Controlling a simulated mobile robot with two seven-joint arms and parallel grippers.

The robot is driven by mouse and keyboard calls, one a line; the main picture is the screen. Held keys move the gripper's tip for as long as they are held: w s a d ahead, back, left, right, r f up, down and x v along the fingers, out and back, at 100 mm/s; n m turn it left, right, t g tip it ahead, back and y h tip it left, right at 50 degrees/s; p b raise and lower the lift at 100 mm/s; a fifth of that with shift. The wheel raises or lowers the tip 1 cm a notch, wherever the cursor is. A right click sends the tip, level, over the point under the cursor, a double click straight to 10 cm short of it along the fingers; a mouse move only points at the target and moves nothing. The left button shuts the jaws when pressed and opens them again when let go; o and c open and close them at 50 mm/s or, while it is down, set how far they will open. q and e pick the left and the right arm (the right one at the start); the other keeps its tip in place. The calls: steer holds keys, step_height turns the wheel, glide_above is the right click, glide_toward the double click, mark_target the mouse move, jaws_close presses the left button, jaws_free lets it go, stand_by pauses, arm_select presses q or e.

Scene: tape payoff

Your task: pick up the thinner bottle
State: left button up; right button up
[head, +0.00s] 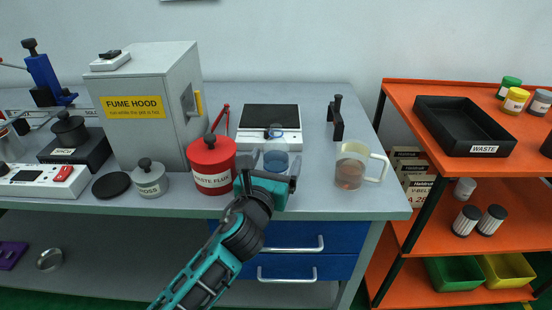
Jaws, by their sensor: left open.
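A clear bottle with bluish liquid (275,161) and a dark cap stands near the front edge of the grey bench, in front of a white flat device. I take it for the thinner bottle; no label is readable. My left gripper (270,172) is open, with its fingers pointing toward the bottle. The bottle shows between and beyond the fingers, and its lower part is hidden by the gripper. I cannot tell whether any finger touches it. My right gripper is not in view.
A red waste flux can (213,178) stands close left of the gripper. A clear jug with brown liquid (350,172) stands to the right. Behind are the white device (268,117) and fume hood (150,100). An orange shelf (400,95) holds a black waste tray (465,135).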

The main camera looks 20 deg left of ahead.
mark_target(278, 152)
arm_select(q)
steer(key=w, duration=0.3)
steer(key=shift+w+a, duration=0.1)
steer(key=shift+w, duration=0.2)
steer(key=c, duration=1)
steer(key=shift+c, duration=0.6)
steer(key=shift+r, duration=0.15)
